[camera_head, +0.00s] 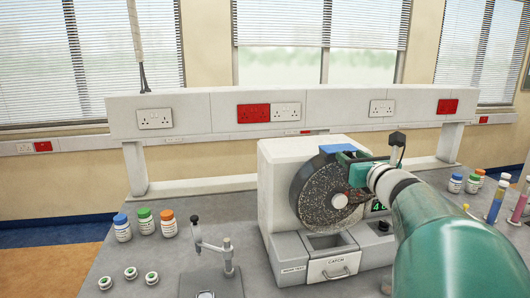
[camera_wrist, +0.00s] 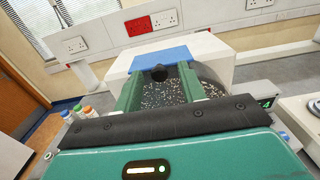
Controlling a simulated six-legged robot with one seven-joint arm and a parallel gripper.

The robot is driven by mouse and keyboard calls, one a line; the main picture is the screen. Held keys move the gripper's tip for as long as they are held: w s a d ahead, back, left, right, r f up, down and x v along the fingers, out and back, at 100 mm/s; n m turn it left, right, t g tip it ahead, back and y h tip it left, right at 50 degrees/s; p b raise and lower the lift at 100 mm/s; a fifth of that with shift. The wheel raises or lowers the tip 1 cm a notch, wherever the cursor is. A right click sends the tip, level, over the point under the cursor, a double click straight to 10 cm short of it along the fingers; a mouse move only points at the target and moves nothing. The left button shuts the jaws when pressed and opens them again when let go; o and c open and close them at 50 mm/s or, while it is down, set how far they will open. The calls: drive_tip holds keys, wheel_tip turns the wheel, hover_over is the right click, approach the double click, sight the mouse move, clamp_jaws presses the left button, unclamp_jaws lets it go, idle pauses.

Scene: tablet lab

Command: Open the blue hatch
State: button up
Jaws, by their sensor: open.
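The blue hatch (camera_head: 344,148) is a small flat blue flap at the top rim of a speckled grey drum on a white machine (camera_head: 278,165). In the wrist view the blue hatch (camera_wrist: 163,56) lies flat across the picture, with a dark round knob (camera_wrist: 159,75) at its near edge. My gripper (camera_head: 352,160) is at the drum's upper right, just below the hatch. In the wrist view my gripper (camera_wrist: 159,82) is open, its two green fingers on either side of the knob. I cannot tell whether they touch it.
The machine has a catch drawer (camera_head: 334,266) at its base. Bottles with coloured caps (camera_head: 145,221) and a small stand (camera_head: 220,255) are on the bench to its left. More bottles (camera_head: 472,184) stand to the right. A white socket rail (camera_head: 210,110) runs behind.

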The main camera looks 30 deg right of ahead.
drive_tip(key=shift+s+a, duration=0.1)
clamp_jaws()
drive_tip(key=v, duration=0.5)
idle(0.3)
unclamp_jaws()
drive_tip(key=shift+s, duration=0.1)
